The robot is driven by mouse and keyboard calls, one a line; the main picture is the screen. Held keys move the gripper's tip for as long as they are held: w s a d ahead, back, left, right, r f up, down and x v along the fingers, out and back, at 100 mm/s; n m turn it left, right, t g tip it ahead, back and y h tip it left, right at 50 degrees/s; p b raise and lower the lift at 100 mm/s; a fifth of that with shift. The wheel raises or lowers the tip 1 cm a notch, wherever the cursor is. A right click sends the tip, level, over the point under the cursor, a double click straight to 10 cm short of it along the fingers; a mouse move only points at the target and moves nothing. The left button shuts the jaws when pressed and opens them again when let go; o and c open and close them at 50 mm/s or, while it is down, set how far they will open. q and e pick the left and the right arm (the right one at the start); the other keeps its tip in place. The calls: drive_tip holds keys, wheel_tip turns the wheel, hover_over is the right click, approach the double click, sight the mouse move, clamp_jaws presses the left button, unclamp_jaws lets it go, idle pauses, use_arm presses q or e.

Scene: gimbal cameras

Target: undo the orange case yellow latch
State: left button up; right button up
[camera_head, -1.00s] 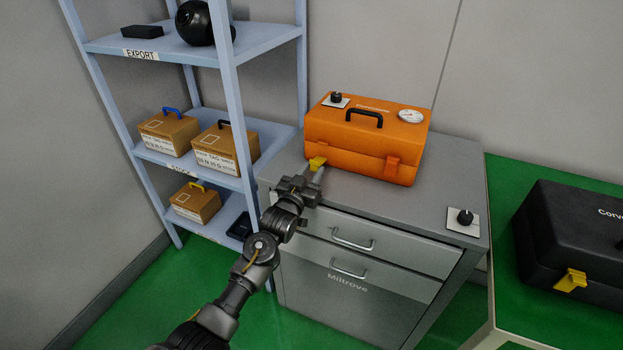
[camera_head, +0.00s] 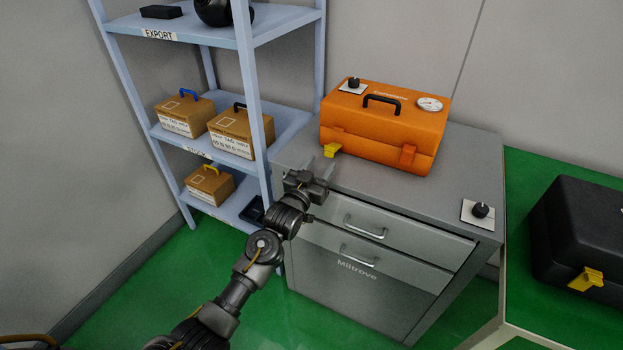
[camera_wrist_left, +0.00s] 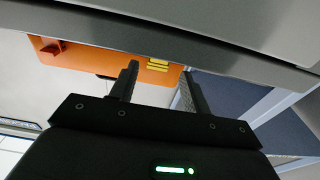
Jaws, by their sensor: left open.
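The orange case (camera_head: 385,128) sits shut on top of the grey drawer cabinet, with a black handle on its lid. Its yellow latch (camera_head: 332,150) is at the left end of the front face and sticks outward from it; an orange latch (camera_head: 407,156) at the right lies close to the case. My left gripper (camera_head: 319,167) is open and empty, just in front of the yellow latch and apart from it. The left wrist view shows the yellow latch (camera_wrist_left: 158,64) beyond and between the open fingertips (camera_wrist_left: 160,74). My right gripper is not in view.
The cabinet top (camera_head: 455,170) has a black knob on a white plate (camera_head: 480,212) at its right. A blue shelf rack (camera_head: 245,70) with cardboard boxes stands close left of the case. A black case (camera_head: 580,240) lies on a green surface at the right.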

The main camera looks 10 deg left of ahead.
use_arm(q)
drive_tip(key=v, duration=0.7)
